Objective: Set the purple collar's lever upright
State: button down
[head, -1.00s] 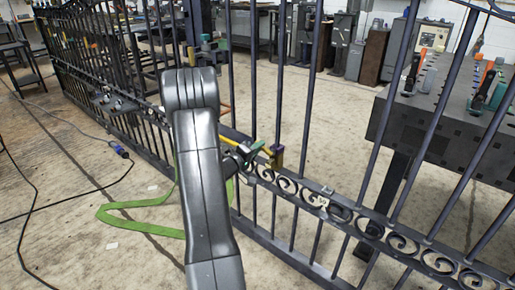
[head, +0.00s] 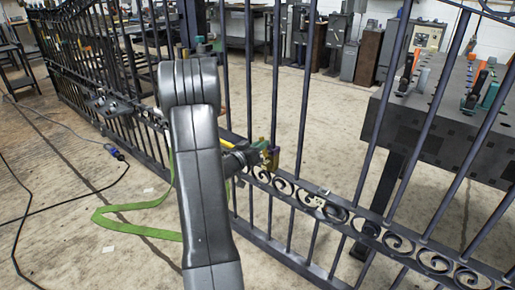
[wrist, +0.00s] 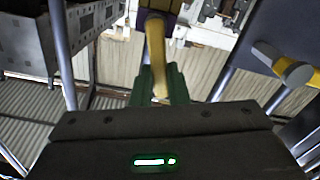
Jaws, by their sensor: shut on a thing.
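The purple collar (wrist: 172,5) shows only in part at the top edge of the wrist view. Its pale yellow lever (wrist: 155,40) runs from the collar down between the green fingers of my gripper (wrist: 159,82). My gripper is shut on this lever. In the head view my gripper (head: 262,148) is at a gate bar just above the scroll rail, with the collar (head: 271,160) right beside it. My arm and fingers hide much of the lever there, so its exact tilt cannot be told.
Another yellow-ended lever (wrist: 290,72) shows at the right in the wrist view. The iron gate (head: 330,208) crosses the head view. A dark table with tools (head: 440,128) stands behind it at right. A green strap (head: 140,230) and cables lie on the floor at left.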

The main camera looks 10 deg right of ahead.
jog(key=shift+s+d+m+b, duration=0.3)
jog(key=shift+m+b, duration=0.1)
jog(key=shift+m, duration=0.5)
jog(key=shift+s+d+m+b, duration=0.15)
jog(key=shift+s+m+b, duration=0.15)
jog(key=shift+m, duration=0.6)
jog(key=c, duration=1.4)
grip_release()
jog(key=p+v, duration=0.2)
jog(key=v, duration=1.1)
jog(key=shift+s+a+p, duration=0.25)
jog(key=shift+a+p, duration=0.05)
jog(key=shift+p, duration=0.05)
jog(key=shift+d, duration=0.1)
